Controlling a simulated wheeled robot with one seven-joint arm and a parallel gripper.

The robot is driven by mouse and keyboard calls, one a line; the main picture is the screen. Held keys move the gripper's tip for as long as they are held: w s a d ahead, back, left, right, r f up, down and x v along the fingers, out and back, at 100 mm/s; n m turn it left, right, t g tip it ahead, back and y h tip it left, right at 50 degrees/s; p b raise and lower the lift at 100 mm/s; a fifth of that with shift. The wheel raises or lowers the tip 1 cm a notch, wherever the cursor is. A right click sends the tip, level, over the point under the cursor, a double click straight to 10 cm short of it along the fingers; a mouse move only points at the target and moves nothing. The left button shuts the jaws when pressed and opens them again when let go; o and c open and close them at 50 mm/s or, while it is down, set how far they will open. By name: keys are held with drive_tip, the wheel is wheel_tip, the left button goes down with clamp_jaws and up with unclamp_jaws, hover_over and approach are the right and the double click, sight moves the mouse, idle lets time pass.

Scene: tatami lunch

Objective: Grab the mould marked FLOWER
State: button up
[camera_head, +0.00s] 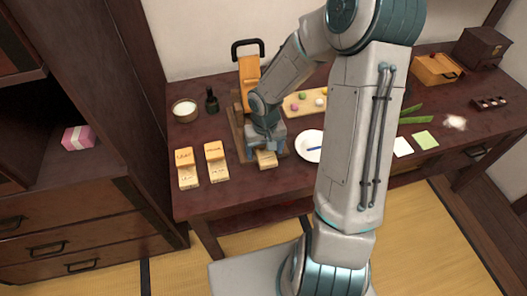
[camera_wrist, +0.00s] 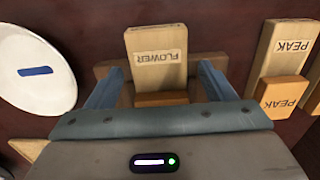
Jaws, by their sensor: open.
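The mould marked FLOWER (camera_wrist: 157,42) is a pale wooden block, its label upside down in the wrist view. An orange-brown wooden piece (camera_wrist: 161,99) lies just in front of it, nearer my gripper. My gripper (camera_wrist: 160,70) is open, with one finger on each side of the FLOWER mould and a visible gap on both sides. In the head view my gripper (camera_head: 266,150) points down over the board, and the pale end of the mould (camera_head: 267,160) shows below it. The rest of the mould is hidden there.
A pale PEAK block (camera_wrist: 287,48) and an orange PEAK block (camera_wrist: 282,96) stand close to the right finger in the wrist view. A white plate (camera_wrist: 35,95) with a blue mark lies left. An orange press (camera_head: 249,80) with a black handle stands behind my gripper.

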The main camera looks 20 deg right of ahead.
drive_tip(key=c, duration=1.1)
drive_tip(key=shift+r, duration=0.1)
